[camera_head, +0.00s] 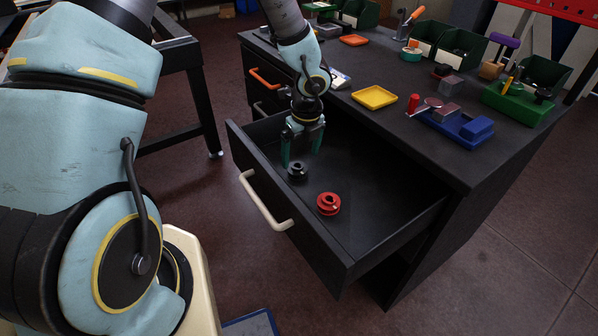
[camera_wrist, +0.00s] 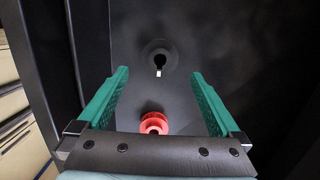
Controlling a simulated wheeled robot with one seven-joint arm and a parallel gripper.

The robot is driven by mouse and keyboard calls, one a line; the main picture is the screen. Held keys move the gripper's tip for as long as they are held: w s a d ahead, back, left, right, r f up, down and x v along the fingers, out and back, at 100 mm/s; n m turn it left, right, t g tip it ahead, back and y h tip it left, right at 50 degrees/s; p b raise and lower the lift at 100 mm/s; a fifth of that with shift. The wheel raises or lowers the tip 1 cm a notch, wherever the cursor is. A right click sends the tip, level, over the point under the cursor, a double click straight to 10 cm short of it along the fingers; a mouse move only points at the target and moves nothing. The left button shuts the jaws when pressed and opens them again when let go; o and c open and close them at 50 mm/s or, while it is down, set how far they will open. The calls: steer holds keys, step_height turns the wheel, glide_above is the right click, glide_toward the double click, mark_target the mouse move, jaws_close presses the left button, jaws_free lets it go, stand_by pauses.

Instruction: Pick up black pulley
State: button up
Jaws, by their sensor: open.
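The black pulley (camera_head: 297,171) lies in the open drawer, close to the drawer's front panel. In the wrist view the black pulley (camera_wrist: 158,56) is ahead of the fingertips, roughly centred between them, with a small light mark on it. My gripper (camera_head: 303,160) is open and empty, pointing down into the drawer above the black pulley. Its two green fingers also show in the wrist view (camera_wrist: 160,72), apart from the pulley. A red pulley (camera_head: 328,203) lies in the drawer to the right of the black one; it shows low between the fingers in the wrist view (camera_wrist: 153,123).
The drawer (camera_head: 385,243) is pulled out, with a pale handle (camera_head: 264,203) and walls around the pulleys. The rest of its floor is bare. The tabletop (camera_head: 385,130) above carries a yellow tray (camera_head: 375,97), a blue holder (camera_head: 462,125), a green holder (camera_head: 520,103) and several bins.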

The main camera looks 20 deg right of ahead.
mark_target(297, 165)
steer(key=shift+w+a+f+p, duration=0.1)
steer(key=shift+w+f, duration=0.15)
steer(key=shift+f, duration=0.7)
steer(key=shift+w+a+f+p, duration=0.1)
steer(key=shift+w+f, duration=0.1)
steer(key=shift+f, duration=0.7)
steer(key=shift+w+f+p, duration=0.1)
steer(key=shift+w+f, duration=0.15)
steer(key=shift+f, duration=0.7)
steer(key=c, duration=1.5)
